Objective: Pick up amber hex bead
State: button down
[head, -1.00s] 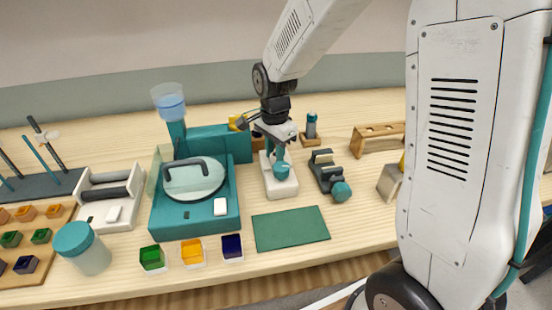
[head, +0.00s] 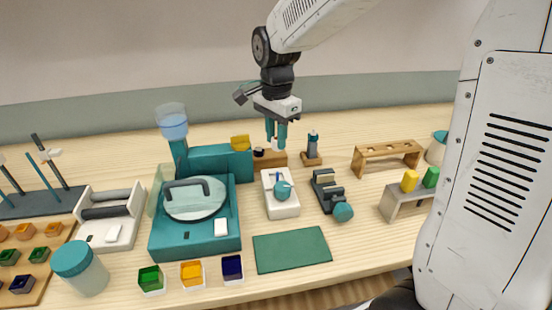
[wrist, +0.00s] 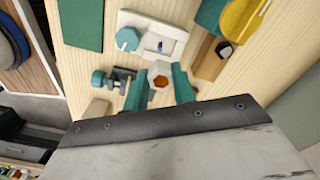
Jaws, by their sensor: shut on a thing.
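The amber hex bead (wrist: 160,80) shows in the wrist view as a small hexagon with a pale rim and an amber middle. It sits between the two teal fingers of my gripper (wrist: 160,88), which is shut on it. In the head view, my gripper (head: 276,134) points down above the rear of the table, behind the white block with a teal knob (head: 281,200). The bead is too small to make out clearly there.
A teal machine with a round lid (head: 195,230) stands left of the white block. A dark clamp with a teal knob (head: 325,190) stands to its right. A wooden rack (head: 388,150) is further right. A green mat (head: 292,250) lies clear in front.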

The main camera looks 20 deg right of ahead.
notch_tip(320, 180, up, 17)
jog(key=shift+f, duration=0.15)
